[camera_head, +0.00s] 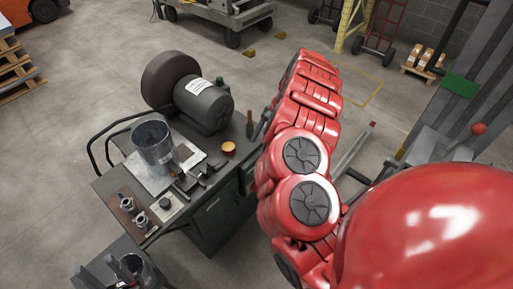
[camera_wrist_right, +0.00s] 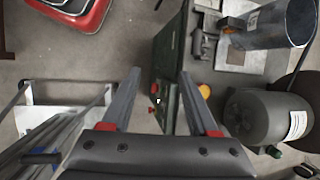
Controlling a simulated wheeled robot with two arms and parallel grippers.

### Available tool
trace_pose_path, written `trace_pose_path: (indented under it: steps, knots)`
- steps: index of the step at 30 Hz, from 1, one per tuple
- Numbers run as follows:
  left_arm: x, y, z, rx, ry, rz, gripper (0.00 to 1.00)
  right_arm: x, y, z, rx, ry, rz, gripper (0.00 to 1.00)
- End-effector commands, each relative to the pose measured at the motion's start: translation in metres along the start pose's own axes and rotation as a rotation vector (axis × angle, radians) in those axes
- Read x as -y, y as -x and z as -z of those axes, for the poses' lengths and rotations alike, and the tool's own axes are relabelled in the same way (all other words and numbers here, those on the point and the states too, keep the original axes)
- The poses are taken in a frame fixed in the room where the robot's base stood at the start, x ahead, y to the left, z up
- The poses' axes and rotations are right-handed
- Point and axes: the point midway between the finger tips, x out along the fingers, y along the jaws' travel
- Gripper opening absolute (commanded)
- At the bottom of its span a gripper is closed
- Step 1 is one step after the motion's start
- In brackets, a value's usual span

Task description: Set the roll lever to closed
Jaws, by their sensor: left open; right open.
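A red ball knob (camera_head: 478,129) stands on a grey machine (camera_head: 440,145) at the right of the head view. I cannot tell whether it tops the roll lever, or how the lever is set. A black handle (camera_wrist_right: 40,158) shows by grey bars at the lower left of the right wrist view. My red right arm (camera_head: 305,155) crosses the middle of the head view. My right gripper (camera_wrist_right: 160,75) is open and empty, with its fingers apart beside the green cabinet (camera_wrist_right: 170,60).
The bench (camera_head: 115,187) left of my right arm bears a metal bucket (camera_head: 153,146), a grey motor (camera_head: 204,105) and a yellow-red cap (camera_head: 228,148). Small red knobs (camera_wrist_right: 154,101) show between my right fingers. A red hand truck (camera_head: 380,35) stands at the back. Open floor lies behind the bench.

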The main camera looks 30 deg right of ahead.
Motion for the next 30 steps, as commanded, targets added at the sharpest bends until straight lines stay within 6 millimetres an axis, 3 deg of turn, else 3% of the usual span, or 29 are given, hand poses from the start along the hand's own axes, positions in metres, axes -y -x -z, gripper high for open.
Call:
trace_pose_path:
  steps: [18, 30]
  knots:
    - [-0.002, 0.035, -0.006, 0.001, 0.0, 0.0, 0.5, -0.001, 0.097, 0.003, -0.002, 0.0, 0.0, 0.6]
    - [-0.002, 0.036, -0.006, 0.001, 0.0, 0.0, 0.5, 0.0, 0.108, 0.0, 0.0, 0.002, -0.001, 0.6]
